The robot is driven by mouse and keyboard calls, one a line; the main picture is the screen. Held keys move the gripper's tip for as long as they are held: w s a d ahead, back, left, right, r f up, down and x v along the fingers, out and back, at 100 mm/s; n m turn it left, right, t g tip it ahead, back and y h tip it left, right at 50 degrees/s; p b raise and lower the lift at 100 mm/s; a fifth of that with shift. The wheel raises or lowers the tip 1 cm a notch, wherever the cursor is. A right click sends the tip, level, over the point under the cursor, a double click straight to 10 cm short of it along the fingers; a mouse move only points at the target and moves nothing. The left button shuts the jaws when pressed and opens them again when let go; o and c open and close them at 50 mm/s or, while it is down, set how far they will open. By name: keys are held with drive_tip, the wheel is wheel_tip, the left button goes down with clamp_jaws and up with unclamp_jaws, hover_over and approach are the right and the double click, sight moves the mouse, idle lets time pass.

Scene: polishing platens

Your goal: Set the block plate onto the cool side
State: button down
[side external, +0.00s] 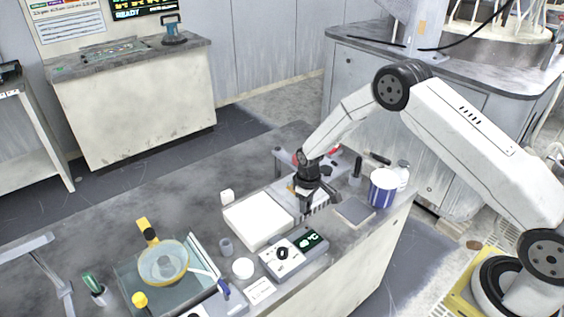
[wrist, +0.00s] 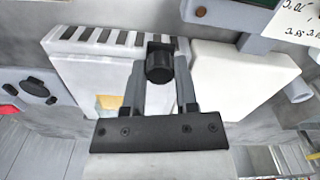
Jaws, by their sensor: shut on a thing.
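My gripper (wrist: 160,85) is shut on a black knob-like part (wrist: 160,65), seemingly the block plate's handle. The plate itself is mostly hidden by the fingers, and I cannot tell whether it touches the surface below. My gripper (side external: 305,203) is over the slotted pale slab (side external: 320,203), which looks like the cool side. In the wrist view this slab (wrist: 90,67) has a row of dark slots along its far edge. The plain white slab (side external: 258,219) lies beside it, and also shows at the right of the wrist view (wrist: 237,75).
A control box (side external: 294,253) with a knob and green display stands in front. The back-left bench top (side external: 150,205) is clear.

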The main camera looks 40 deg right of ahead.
drive_tip(key=shift+d, duration=0.35)
drive_tip(key=shift+c, duration=1.9)
unclamp_jaws()
drive_tip(key=shift+a+r, duration=0.1)
drive_tip(key=shift+r, duration=0.2)
wheel_tip(320, 180, up, 7)
drive_tip(key=shift+f, duration=0.2)
drive_tip(key=shift+r, duration=0.3)
